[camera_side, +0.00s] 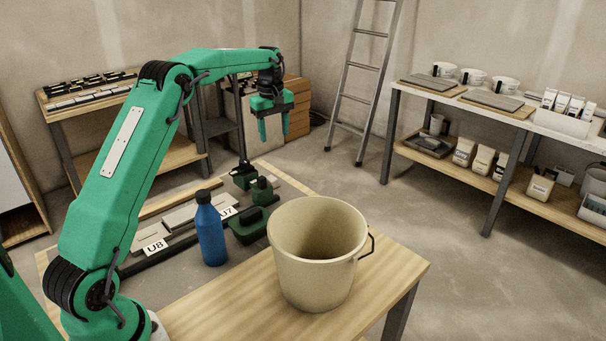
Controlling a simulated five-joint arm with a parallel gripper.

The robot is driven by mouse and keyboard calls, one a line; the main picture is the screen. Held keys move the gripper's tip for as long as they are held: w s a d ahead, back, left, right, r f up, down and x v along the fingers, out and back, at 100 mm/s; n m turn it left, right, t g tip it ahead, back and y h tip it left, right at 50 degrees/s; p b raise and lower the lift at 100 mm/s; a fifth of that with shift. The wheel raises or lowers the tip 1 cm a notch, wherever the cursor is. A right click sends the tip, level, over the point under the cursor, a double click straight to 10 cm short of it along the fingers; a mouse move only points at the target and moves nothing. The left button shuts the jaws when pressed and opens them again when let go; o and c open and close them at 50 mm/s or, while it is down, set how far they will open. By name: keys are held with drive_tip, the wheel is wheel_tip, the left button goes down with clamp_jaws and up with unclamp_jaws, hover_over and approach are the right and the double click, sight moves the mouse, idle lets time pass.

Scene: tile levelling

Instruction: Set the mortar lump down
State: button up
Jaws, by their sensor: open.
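My gripper (274,137) hangs in the air above the far end of the work table, pointing down. Its two green fingers are apart with nothing visible between them. I cannot make out a mortar lump anywhere in this view. A beige bucket (313,284) stands upright on the near right part of the table; its bottom inside is in shadow. Grey tiles lie on the table beside labels U8 (155,247) and U7 (227,212). The bucket, the bottle and green tools hide parts of the work area.
A blue bottle (211,235) stands upright left of the bucket. Green tools (249,225) lie between them. A ladder (362,75) leans on the back wall. A shelf table (560,130) with tubs and bags stands at the right. The table front beside the bucket is bare.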

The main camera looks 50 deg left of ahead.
drive_tip(key=s+d+r+m+t, duration=0.2)
drive_tip(key=s+d+r+m, duration=0.6)
drive_tip(key=s+d+r, duration=0.55)
drive_tip(key=s+d+f+m+t, duration=0.1)
drive_tip(key=s+d+f+m, duration=0.1)
drive_tip(key=s, duration=0.4)
drive_tip(key=s+d+f+m+t, duration=0.1)
drive_tip(key=s+d+f+m, duration=0.2)
drive_tip(key=s, duration=0.4)
drive_tip(key=s+d+f+m, duration=0.2)
drive_tip(key=s+d, duration=0.3)
drive_tip(key=s, duration=0.1)
drive_tip(key=shift+s+f+m+t, duration=0.3)
drive_tip(key=shift+s+m+t, duration=0.1)
